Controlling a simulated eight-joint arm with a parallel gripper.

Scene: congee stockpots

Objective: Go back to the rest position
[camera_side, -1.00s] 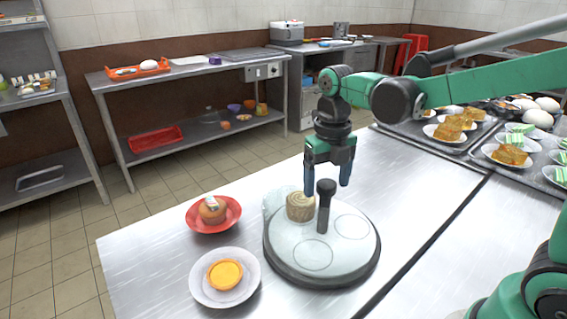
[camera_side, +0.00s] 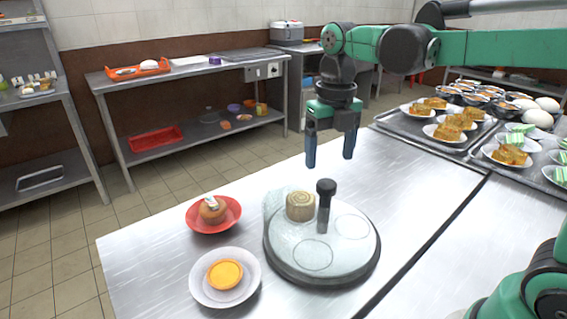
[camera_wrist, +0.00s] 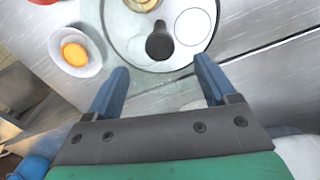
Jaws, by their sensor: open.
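My gripper (camera_side: 330,162) is open and empty. It hangs above the steel table (camera_side: 420,190), over the back of the round stand, clear of everything below. In the wrist view its two blue fingers (camera_wrist: 160,88) are spread apart with nothing between them. The round glass-topped stand (camera_side: 325,262) has a dark upright knob and circle marks on its top. A round tan patterned pastry (camera_side: 300,206) sits on the stand's back left part.
A red plate (camera_side: 233,222) with a brown bun and a white bowl (camera_side: 204,296) with a yellow tart stand left of the stand. Trays (camera_side: 400,126) of plated cakes and buns fill the back right. The table's middle right is bare.

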